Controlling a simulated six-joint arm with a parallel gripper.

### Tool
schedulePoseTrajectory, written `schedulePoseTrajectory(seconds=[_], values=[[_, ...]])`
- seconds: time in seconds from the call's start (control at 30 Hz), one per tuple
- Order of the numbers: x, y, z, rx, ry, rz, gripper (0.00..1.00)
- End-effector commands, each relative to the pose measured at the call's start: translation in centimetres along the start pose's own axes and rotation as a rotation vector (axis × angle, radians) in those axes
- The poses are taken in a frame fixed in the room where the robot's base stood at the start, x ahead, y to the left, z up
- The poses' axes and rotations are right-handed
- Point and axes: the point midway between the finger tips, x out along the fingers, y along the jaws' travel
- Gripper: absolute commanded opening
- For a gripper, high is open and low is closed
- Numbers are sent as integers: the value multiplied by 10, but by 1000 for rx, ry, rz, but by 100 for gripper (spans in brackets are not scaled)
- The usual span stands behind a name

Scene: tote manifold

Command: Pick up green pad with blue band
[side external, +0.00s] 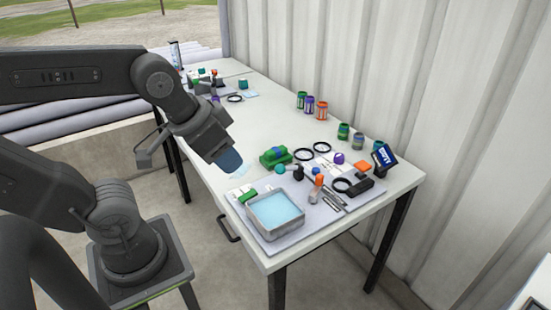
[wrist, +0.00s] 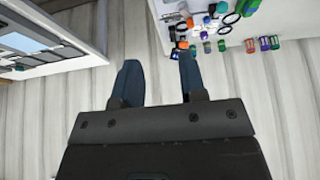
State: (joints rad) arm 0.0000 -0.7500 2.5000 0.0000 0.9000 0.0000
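The green pad with a blue band (side external: 275,156) lies on the white table in the side external view, just behind the grey mat with the tray. In the wrist view, a green item (wrist: 251,6) at the top right edge may be this pad, but it is cut off and small. My gripper (side external: 231,162) is in the air left of the pad, over the table's near-left edge, and apart from it. In the wrist view my gripper (wrist: 158,72) has its two blue fingers spread, with nothing between them.
A metal tray of light blue liquid (side external: 275,214) stands at the table's front. Black rings (side external: 304,154), an orange-topped bottle (side external: 316,190), and a blue box (side external: 384,157) lie near the pad. Several banded cans (side external: 309,105) line the wall side. The table's middle (side external: 250,125) is mostly clear.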

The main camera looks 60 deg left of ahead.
Motion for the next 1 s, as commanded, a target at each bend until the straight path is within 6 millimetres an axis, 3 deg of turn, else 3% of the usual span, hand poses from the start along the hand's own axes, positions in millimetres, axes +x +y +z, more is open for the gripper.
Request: schedulePoseTrajectory(seconds=[0.07,0.63,0.87,1.0], values=[[0,0,0,0,0,0,46],[0,0,0,0,0,0,100],[0,0,-1,-5,-1,-2,100],[2,-7,-19,-75,-23,-28,100]])
